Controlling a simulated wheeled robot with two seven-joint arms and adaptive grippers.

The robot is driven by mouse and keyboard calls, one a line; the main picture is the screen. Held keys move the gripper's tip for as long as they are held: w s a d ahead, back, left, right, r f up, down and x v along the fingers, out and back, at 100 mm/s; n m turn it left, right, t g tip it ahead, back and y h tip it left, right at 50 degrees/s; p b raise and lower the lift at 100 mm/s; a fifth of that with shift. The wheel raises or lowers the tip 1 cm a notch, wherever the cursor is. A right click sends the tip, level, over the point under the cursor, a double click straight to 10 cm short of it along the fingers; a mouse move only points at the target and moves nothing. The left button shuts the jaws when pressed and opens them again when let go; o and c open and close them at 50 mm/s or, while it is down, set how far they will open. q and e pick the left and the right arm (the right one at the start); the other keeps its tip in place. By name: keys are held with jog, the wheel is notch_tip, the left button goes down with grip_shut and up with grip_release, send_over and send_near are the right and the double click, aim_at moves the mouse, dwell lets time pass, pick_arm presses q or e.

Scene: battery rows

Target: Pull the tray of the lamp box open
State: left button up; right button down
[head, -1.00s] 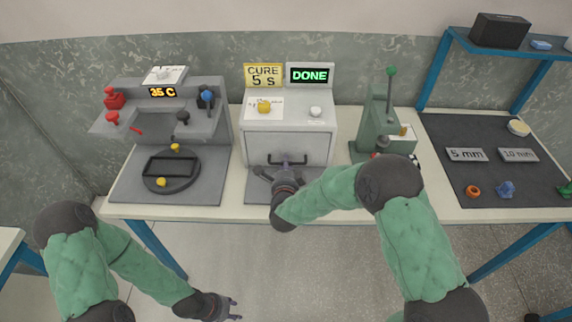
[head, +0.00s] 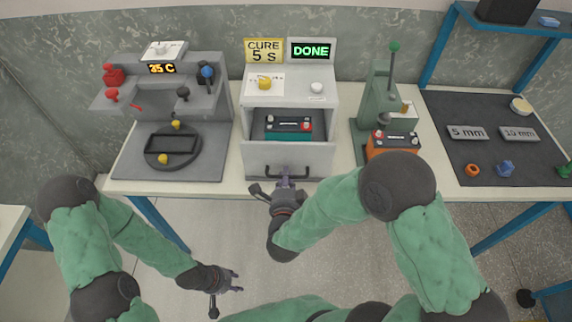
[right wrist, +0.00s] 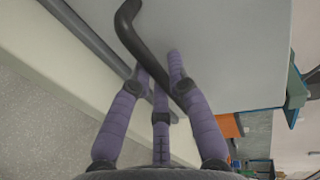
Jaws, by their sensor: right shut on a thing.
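The lamp box (head: 322,97) is a light grey cabinet in the middle of the bench. Its tray (head: 262,158) is pulled out toward me, and a teal battery (head: 288,128) with a dark top lies inside. My right gripper (head: 287,181) is shut on the dark bar handle (head: 300,173) at the tray's front. In the right wrist view the purple fingers (right wrist: 163,85) close around the dark handle (right wrist: 130,28). My left gripper (head: 232,283) hangs low in front of the bench, away from the box, with fingers that look apart.
Left of the box is a grey station (head: 205,115) with a round black fixture (head: 150,158). Right of it stand a green press (head: 378,100) and an orange battery (head: 390,152). A dark mat (head: 465,180) holds small parts. A sign (head: 310,50) reads DONE.

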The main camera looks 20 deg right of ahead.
jog(key=shift+s+a, duration=0.15)
jog(key=shift+s, duration=0.35)
jog(key=c, duration=1.2)
grip_release()
jog(key=shift+o, duration=0.2)
jog(key=v, duration=1.2)
jog(key=shift+w+f, duration=0.1)
